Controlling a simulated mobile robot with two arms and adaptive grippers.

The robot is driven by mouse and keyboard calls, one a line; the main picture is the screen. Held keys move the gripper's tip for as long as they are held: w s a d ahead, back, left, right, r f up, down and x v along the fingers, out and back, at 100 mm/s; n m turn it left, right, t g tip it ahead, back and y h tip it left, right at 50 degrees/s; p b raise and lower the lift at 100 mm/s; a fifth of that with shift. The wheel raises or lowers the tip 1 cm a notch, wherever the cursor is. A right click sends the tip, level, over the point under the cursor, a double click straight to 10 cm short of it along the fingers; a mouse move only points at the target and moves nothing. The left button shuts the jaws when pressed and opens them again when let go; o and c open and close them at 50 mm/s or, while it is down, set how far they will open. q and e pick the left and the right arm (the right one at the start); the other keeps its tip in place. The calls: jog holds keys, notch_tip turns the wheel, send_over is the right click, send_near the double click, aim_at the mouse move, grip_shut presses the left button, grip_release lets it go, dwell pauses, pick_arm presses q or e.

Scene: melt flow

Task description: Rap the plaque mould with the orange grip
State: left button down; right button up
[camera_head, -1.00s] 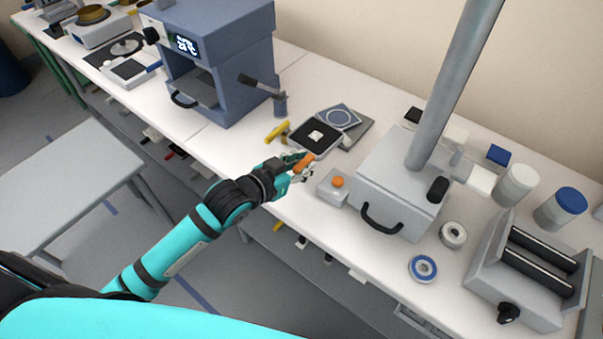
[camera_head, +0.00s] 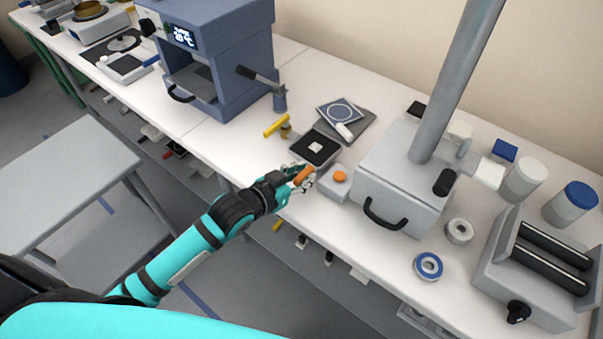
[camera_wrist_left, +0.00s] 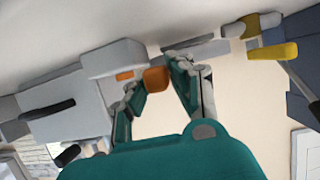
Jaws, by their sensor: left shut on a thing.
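The plaque mould (camera_head: 328,157) is a dark, flat square tray with a small white piece in its middle. Its orange grip (camera_head: 303,176) points toward me. My left gripper (camera_head: 302,179) is shut on this orange grip, at the front edge of the bench. In the left wrist view the orange grip (camera_wrist_left: 156,79) sits between the teal fingers (camera_wrist_left: 160,88), and the mould shows only as a thin grey edge behind. I cannot tell whether the mould touches the bench top. My right gripper is not in view.
A grey box with an orange button (camera_head: 340,176) stands close right of the grip. Behind the mould lie a grey plate with a blue-ringed pad (camera_head: 340,113) and a yellow-handled tool (camera_head: 276,125). A blue-grey oven (camera_head: 225,60) stands left, a grey machine (camera_head: 400,185) right.

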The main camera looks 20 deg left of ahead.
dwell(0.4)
pick_arm(q)
notch_tip(320, 180, down, 3)
jog(key=shift+b, duration=0.85)
notch_tip(320, 180, up, 3)
jog(key=p, duration=0.4)
jog(key=shift+r, duration=0.2)
jog(key=shift+f, duration=0.1)
notch_tip(320, 180, down, 4)
jog(key=shift+r+b, duration=0.2)
jog(key=shift+b, duration=0.8)
jog(key=shift+r+p, duration=1.85)
jog(key=shift+p, duration=0.3)
jog(key=shift+w, duration=0.1)
